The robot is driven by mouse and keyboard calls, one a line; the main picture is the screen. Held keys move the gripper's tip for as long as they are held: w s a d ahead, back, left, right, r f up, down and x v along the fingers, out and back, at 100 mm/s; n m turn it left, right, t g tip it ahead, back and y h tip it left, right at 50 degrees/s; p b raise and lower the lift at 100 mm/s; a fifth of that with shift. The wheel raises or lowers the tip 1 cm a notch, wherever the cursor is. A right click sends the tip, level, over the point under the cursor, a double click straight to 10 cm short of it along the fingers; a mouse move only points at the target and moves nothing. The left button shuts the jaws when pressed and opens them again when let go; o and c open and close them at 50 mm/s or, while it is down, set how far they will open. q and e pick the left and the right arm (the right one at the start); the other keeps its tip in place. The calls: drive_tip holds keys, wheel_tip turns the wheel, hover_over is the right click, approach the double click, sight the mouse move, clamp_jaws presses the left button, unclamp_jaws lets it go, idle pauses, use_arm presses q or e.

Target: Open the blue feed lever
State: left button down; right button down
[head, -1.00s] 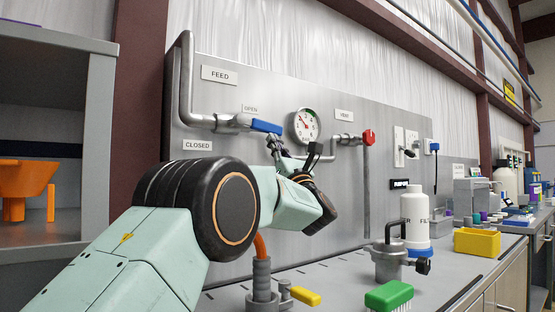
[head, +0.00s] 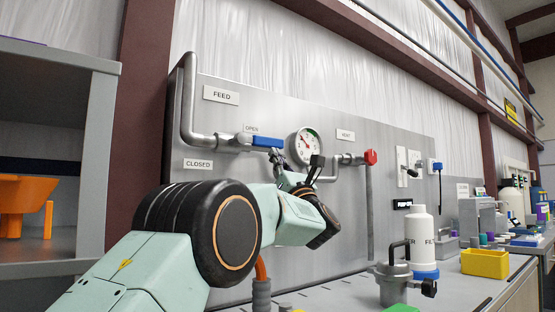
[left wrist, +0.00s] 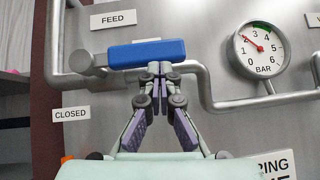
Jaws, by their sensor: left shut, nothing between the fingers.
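The blue feed lever (head: 267,141) lies roughly level on the pipe valve, its free end pointing right. The OPEN label (head: 250,127) is just above it and the CLOSED label (head: 198,164) is below left. My left gripper (head: 276,155) is shut and empty. In the left wrist view its fingertips (left wrist: 159,67) are at the lower edge of the lever's right part. I cannot tell whether they touch it. My right gripper is not in view.
A pressure gauge (head: 305,145) is close right of the lever. A red valve handle (head: 371,157) is farther right. Pipes run across the grey panel. The bench below holds a metal canister (head: 392,284), a white filter bottle (head: 420,240) and a yellow bin (head: 485,263).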

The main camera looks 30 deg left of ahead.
use_arm(q)
drive_tip(key=w+a+f+b+v, duration=0.1)
drive_tip(key=f+b+v, duration=0.1)
drive_tip(key=v, duration=1)
drive_tip(key=shift+f+b, duration=0.3)
drive_tip(key=shift+b, duration=0.35)
drive_tip(key=shift+w+f, duration=0.1)
drive_tip(key=shift+w, duration=0.05)
